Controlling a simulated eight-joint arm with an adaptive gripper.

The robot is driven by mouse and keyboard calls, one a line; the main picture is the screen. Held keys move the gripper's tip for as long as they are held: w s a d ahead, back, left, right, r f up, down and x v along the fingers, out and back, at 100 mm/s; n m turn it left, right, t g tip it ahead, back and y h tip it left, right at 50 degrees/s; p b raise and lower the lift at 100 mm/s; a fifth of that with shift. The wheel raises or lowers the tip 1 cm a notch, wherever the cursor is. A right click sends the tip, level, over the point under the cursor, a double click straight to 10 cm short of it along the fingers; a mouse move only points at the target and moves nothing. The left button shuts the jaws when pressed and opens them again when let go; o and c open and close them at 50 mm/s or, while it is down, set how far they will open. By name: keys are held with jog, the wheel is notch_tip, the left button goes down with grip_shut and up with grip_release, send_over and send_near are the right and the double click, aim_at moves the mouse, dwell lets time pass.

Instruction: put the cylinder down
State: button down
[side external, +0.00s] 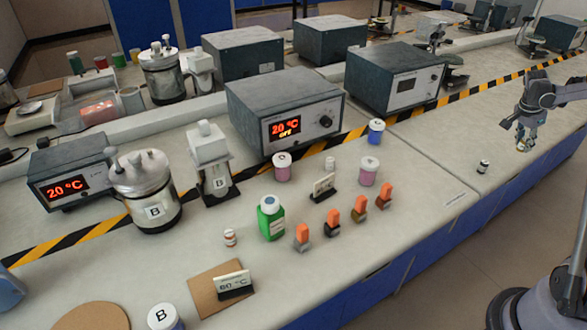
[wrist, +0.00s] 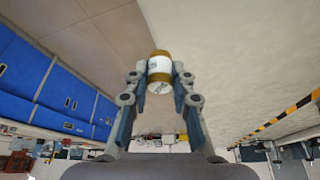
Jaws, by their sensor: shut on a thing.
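The cylinder (wrist: 159,68) is white with gold-brown bands at its ends. In the wrist view it sits between the fingertips of my gripper (wrist: 160,78), which is shut on it from both sides. In the side external view my gripper (side external: 522,140) is at the far right, pointing down over the right part of the bench near its front edge. The cylinder is too small and too much covered by the fingers there to make out clearly. It appears held above the bench top; the exact gap cannot be told.
A small black-and-white container (side external: 483,167) stands on the bench (side external: 440,160) left of my gripper. Several orange-topped items, pink jars and a green bottle (side external: 271,218) stand farther left. Striped tape (side external: 460,95) runs behind. The bench top around the small container is clear.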

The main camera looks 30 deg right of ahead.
aim_at(502, 159)
jog(key=w+f, duration=0.1)
jog(key=w, duration=0.1)
jog(key=w+f, duration=0.1)
jog(key=w, duration=0.1)
jog(key=shift+f, duration=2.2)
jog(key=shift+f, duration=0.15)
jog(key=c, duration=1.1)
grip_release()
jog(key=shift+a, duration=0.1)
jog(key=shift+c, duration=0.2)
